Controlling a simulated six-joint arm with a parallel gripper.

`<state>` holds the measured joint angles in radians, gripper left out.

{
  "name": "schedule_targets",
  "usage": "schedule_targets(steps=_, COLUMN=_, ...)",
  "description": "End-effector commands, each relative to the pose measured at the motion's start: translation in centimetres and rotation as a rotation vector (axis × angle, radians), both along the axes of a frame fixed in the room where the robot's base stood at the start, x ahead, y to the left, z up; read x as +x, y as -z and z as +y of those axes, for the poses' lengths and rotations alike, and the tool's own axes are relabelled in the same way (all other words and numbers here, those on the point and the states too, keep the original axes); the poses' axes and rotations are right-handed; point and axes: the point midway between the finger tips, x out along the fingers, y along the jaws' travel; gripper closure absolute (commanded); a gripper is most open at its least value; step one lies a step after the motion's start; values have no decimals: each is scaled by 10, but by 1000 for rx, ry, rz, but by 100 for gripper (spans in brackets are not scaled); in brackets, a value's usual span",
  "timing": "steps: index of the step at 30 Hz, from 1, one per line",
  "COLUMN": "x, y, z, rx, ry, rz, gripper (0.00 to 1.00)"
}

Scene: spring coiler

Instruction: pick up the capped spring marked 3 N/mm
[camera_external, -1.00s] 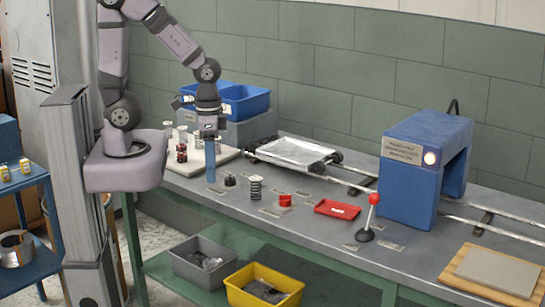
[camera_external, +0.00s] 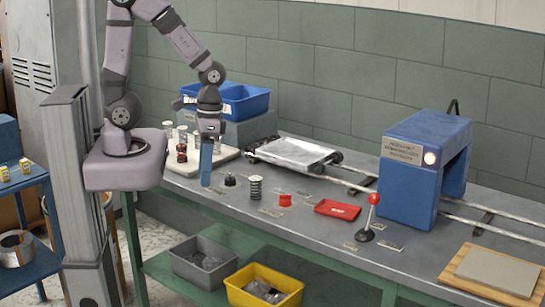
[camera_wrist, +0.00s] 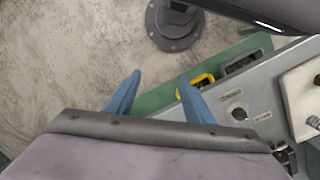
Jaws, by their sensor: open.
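My gripper (camera_external: 206,178) has blue fingers pointing down above the left part of the bench, just left of a small black knob-like piece (camera_external: 230,180). In the wrist view my gripper (camera_wrist: 158,84) is open, its two fingers wide apart with nothing between them. A dark coil spring (camera_external: 255,188) stands upright on the bench to its right. Several small upright pieces, some dark and red (camera_external: 182,153), stand on a white board (camera_external: 226,154) behind the gripper, which partly hides them. No marking is readable, so I cannot tell which piece is marked 3 N/mm.
A red piece (camera_external: 285,200), a red tray (camera_external: 337,209) and a red-knobbed lever (camera_external: 370,218) stand farther right. A blue machine (camera_external: 425,165) straddles rails at the back. Blue bins (camera_external: 245,102) stand behind the board. Grey (camera_external: 202,262) and yellow (camera_external: 263,288) bins sit below the bench.

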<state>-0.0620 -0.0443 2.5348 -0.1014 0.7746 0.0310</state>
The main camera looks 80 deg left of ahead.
Motion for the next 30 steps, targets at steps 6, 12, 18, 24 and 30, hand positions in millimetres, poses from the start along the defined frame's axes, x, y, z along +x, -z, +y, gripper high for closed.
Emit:
schedule_targets(steps=6, x=-27, y=12, z=-24, rx=-221, ry=-294, rz=277, gripper=52)
schedule_targets(steps=12, x=-19, y=8, z=-58, rx=-535, ry=-627, rz=499, gripper=52)
schedule_targets(steps=18, x=26, y=0, z=-70, rx=-899, ry=-971, rz=617, gripper=52)
schedule_targets(steps=24, x=85, y=2, z=-39, rx=-1283, ry=-1328, rz=608, gripper=52)
schedule_targets(steps=30, x=127, y=26, z=33, rx=-1646, ry=-1697, rz=456, gripper=52)
